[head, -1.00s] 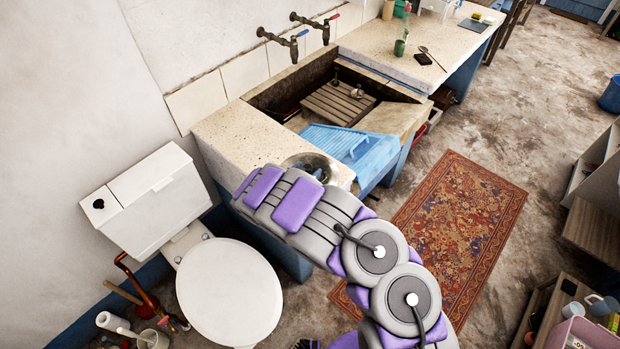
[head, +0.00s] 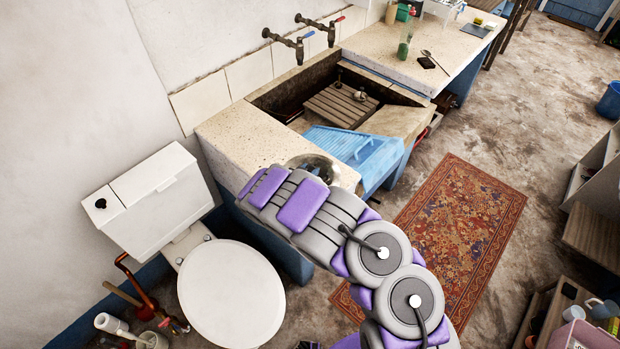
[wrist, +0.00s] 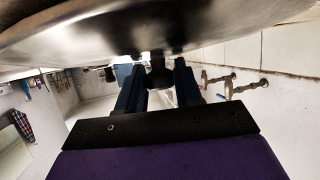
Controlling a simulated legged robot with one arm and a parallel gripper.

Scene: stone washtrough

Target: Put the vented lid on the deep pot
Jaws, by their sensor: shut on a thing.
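A shiny metal round thing (head: 318,167) shows at the near end of the stone counter in the head view, partly hidden behind my arm; I take it for the vented lid. In the wrist view the broad metal underside or face of the lid (wrist: 120,35) fills the top of the picture. My gripper (wrist: 159,72) is shut on the dark knob (wrist: 160,77) of the lid, between its two blue-black fingers. In the head view my gripper is hidden behind my arm. I cannot make out the deep pot in either view, nor whether the lid touches it.
The stone counter (head: 240,140) runs beside a sunken trough with a wooden slatted rack (head: 340,104). A blue washboard (head: 350,147) leans at the trough's front. Two taps (head: 290,42) stick out from the wall above. A white toilet (head: 228,290) stands at left.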

